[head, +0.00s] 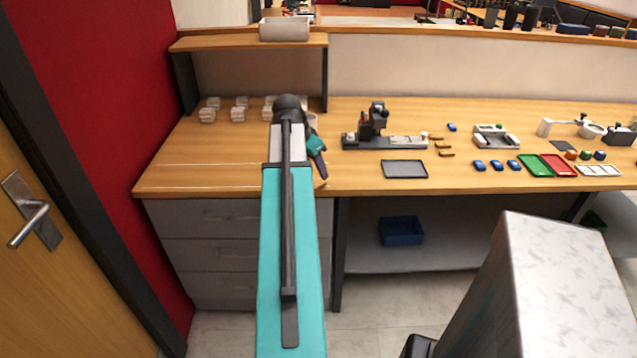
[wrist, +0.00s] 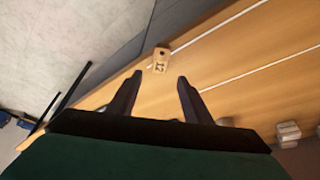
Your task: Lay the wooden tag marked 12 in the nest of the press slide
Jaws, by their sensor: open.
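A wooden tag (wrist: 161,60) with a hole and a dark number lies near the bench's edge in the wrist view; I cannot read the number surely. My gripper (wrist: 159,78) is open, its fingertips pointing at the tag with nothing between them. In the head view my gripper (head: 318,168) is above the front of the bench, left of the press. The press (head: 375,124) stands on the bench with its pale slide (head: 408,141) reaching right. The nest is too small to make out. A few small wooden pieces (head: 444,145) lie right of the slide, their marks unreadable.
A dark grey tray (head: 405,169) lies in front of the press. Blue pieces (head: 497,165), a green tray (head: 537,166) and a red tray (head: 560,165) are further right. Several white blocks (head: 237,114) stand at the left back. The front left bench top is clear.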

